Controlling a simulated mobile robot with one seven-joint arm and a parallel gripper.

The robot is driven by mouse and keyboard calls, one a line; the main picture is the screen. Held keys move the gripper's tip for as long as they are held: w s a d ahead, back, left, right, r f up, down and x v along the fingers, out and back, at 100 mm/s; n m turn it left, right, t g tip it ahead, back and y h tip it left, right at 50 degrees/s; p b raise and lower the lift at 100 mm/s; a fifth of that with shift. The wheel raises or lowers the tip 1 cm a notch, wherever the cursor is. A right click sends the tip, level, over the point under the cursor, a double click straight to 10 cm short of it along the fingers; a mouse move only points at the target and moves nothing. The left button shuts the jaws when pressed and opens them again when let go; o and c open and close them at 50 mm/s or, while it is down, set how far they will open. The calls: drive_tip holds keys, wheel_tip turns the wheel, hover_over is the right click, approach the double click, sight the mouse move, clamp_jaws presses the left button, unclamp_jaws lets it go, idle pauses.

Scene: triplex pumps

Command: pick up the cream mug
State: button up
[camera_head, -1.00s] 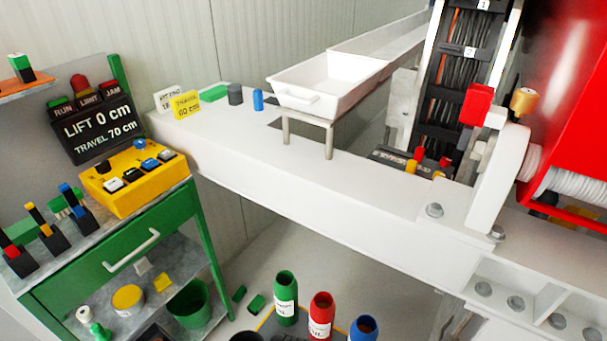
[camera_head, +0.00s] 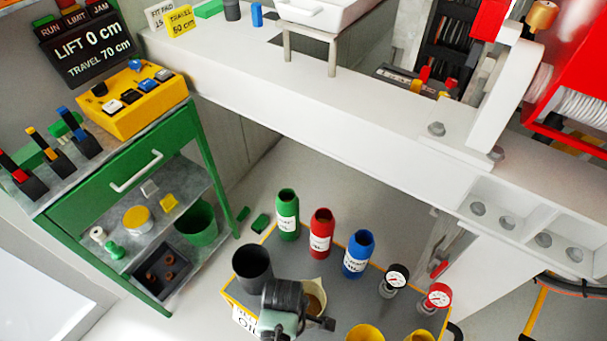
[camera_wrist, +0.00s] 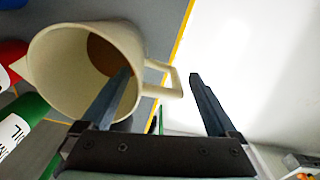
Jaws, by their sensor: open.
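The cream mug (camera_wrist: 85,70) fills the upper left of the wrist view, its mouth facing the camera and a brown patch inside. Its handle (camera_wrist: 172,82) points right. In the head view the mug (camera_head: 318,287) stands on the grey platform, partly hidden behind my gripper (camera_head: 292,312). My gripper (camera_wrist: 161,76) is open and empty. In the wrist view its left finger crosses the mug's mouth and its right finger lies right of the handle, so the handle appears between them. I cannot tell whether either finger touches the mug.
A dark cup (camera_head: 252,270) stands just left of the mug. Green (camera_head: 287,215), red (camera_head: 321,235) and blue (camera_head: 358,254) bottles stand behind it. Gauges (camera_head: 395,280) and a yellow cup (camera_head: 366,334) are to the right. A white beam (camera_head: 330,125) crosses above, with a green cart (camera_head: 150,190) at left.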

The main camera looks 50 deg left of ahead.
wheel_tip(320, 180, down, 2)
drive_tip(key=shift+f, duration=0.2)
clamp_jaws()
idle(0.4)
